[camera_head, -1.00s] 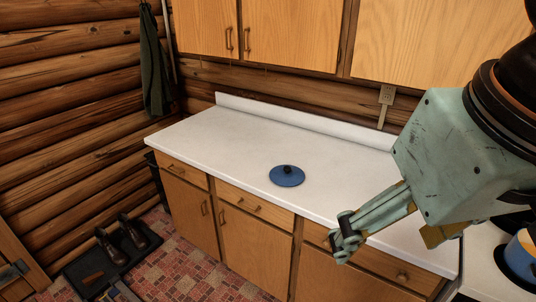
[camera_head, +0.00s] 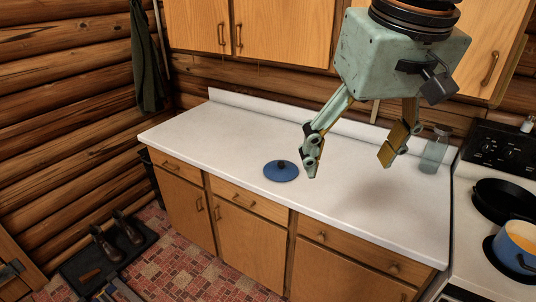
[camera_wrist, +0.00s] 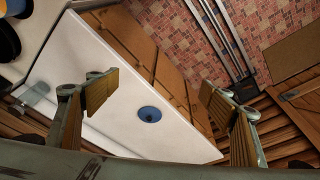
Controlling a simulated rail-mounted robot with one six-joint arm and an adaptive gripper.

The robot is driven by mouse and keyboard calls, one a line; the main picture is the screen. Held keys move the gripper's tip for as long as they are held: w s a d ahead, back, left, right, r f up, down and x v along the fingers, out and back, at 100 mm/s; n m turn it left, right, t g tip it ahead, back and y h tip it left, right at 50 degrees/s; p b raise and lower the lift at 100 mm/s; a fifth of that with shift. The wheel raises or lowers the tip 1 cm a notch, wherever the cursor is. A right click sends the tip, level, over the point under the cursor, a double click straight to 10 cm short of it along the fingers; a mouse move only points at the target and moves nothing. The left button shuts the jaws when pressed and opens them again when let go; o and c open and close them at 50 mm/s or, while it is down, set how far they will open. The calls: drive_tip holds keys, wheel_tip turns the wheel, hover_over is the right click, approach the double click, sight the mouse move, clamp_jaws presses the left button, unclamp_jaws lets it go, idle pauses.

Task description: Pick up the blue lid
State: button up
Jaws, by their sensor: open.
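The blue lid (camera_head: 281,171) lies flat on the white countertop (camera_head: 230,135), near its front edge, with a dark knob on top. My gripper (camera_head: 350,165) is open and empty above the counter, to the right of the lid and apart from it. In the wrist view the lid (camera_wrist: 150,114) shows below, between the two spread fingers of my gripper (camera_wrist: 160,95). Nothing hides the lid in either view.
A clear glass jar (camera_head: 434,150) stands at the counter's right end. Beyond it is a stove with a black pan (camera_head: 505,199) and a blue pot (camera_head: 518,247). Upper cabinets (camera_head: 285,32) hang above the counter. The counter around the lid is clear.

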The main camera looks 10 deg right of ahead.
drive_tip(key=w+p, duration=0.2)
drive_tip(key=w, duration=1.5)
drive_tip(key=n+g+p, duration=0.1)
drive_tip(key=g+p, duration=0.2)
drive_tip(key=p, duration=0.1)
hover_over(281, 162)
wheel_tip(281, 162, down, 26)
drive_tip(key=shift+s, duration=0.1)
drive_tip(key=shift+f, duration=4.2)
drive_tip(key=shift+f, duration=2.6)
